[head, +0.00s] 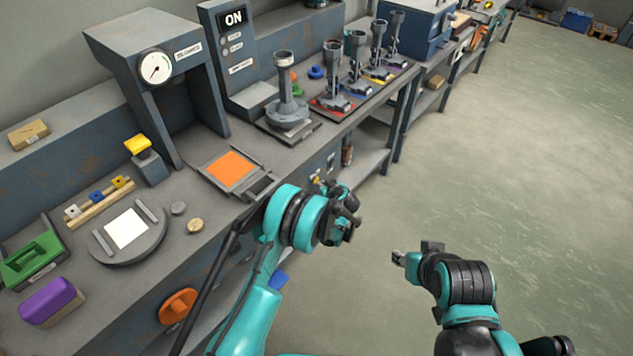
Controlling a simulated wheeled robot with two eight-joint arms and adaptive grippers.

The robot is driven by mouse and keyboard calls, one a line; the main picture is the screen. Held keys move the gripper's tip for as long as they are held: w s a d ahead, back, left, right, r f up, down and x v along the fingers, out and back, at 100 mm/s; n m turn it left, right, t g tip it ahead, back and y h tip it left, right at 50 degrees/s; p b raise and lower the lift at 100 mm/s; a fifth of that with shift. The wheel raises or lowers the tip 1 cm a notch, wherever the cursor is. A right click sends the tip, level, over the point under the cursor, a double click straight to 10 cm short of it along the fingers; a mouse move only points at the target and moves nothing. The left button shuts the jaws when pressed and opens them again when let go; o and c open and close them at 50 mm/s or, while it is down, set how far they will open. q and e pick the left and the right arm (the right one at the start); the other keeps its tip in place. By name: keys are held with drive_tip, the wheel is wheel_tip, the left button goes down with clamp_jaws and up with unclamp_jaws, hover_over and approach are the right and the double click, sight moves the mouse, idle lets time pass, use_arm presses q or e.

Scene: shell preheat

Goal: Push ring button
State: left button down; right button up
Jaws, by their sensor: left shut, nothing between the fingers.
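No button in the head view is clearly marked as the ring button.
A gauge press (158,68), an orange square plate (232,168), a grey stand (289,105) and several grey tools on a coloured rack (332,103) stand along the bench. An orange disc (178,306) is on the bench front. Floor (520,190) at right is clear.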

use_arm(q)
drive_tip(key=shift+w+a, duration=0.3)
drive_tip(key=shift+a, duration=0.05)
idle(0.8)
drive_tip(key=shift+s+d, duration=0.55)
drive_tip(key=shift+d, duration=0.1)
drive_tip(key=shift+s+d, duration=0.75)
drive_tip(key=shift+d, duration=0.3)
drive_tip(key=shift+s+d, duration=0.7)
drive_tip(key=shift+d, duration=0.3)
